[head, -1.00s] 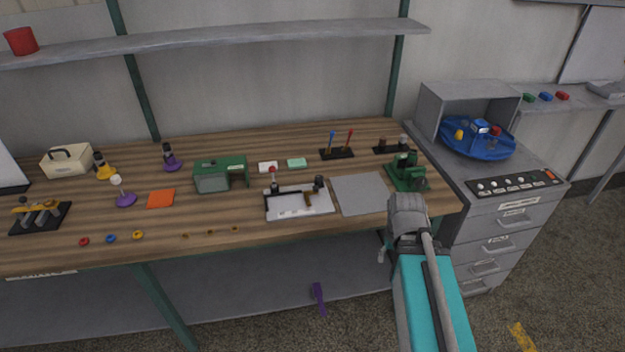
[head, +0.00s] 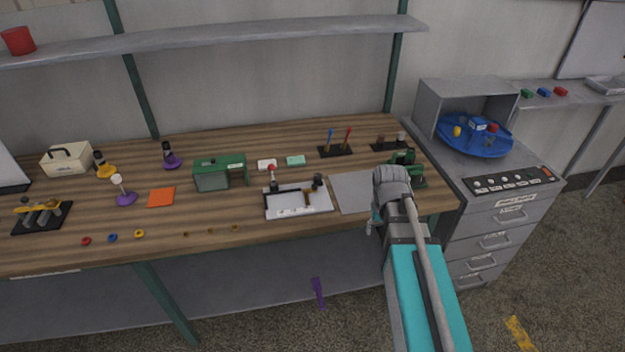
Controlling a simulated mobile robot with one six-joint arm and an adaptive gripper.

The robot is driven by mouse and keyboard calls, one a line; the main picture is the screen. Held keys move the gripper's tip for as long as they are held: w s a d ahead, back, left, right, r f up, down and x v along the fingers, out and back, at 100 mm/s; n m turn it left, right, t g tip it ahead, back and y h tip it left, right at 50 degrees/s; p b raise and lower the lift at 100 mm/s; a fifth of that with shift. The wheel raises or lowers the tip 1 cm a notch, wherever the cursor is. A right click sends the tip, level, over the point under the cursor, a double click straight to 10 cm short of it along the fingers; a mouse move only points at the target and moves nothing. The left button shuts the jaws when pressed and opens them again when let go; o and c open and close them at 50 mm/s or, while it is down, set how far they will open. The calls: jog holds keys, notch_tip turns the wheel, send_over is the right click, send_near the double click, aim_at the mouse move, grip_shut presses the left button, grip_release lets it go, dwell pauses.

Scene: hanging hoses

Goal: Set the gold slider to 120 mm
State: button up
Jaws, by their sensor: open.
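A white plate (head: 284,212) with a black rail lies on the middle of the bench. A small brownish-gold piece (head: 307,197) sits at the rail, likely the gold slider. Scale marks and its setting are too small to read. A red-topped knob (head: 272,169) and a dark post (head: 318,181) stand at the plate's back. My gripper (head: 371,226) shows only as a small grey part beside my wrist, near the bench's front edge. It is open, right of the plate and apart from the slider; its fingers are mostly hidden.
A bare grey mat (head: 348,192) lies between the plate and my arm. My wrist partly covers a green machine (head: 408,158). A green housing (head: 220,174) stands left of the plate. A drawer cabinet (head: 500,220) stands right of the bench; a shelf (head: 220,38) runs above.

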jog(key=w+a+r+n+p, duration=0.2)
jog(key=w+a+r+p, duration=0.45)
jog(key=w+a, duration=0.5)
notch_tip(320, 180, up, 5)
jog(key=p, duration=0.3)
send_over(314, 185)
jog(key=shift+f+n, duration=0.25)
jog(key=shift+n, duration=0.05)
jog(key=shift+f, duration=0.15)
notch_tip(314, 185, down, 14)
jog(key=b, duration=1.3)
jog(key=shift+r, duration=0.25)
grip_shut()
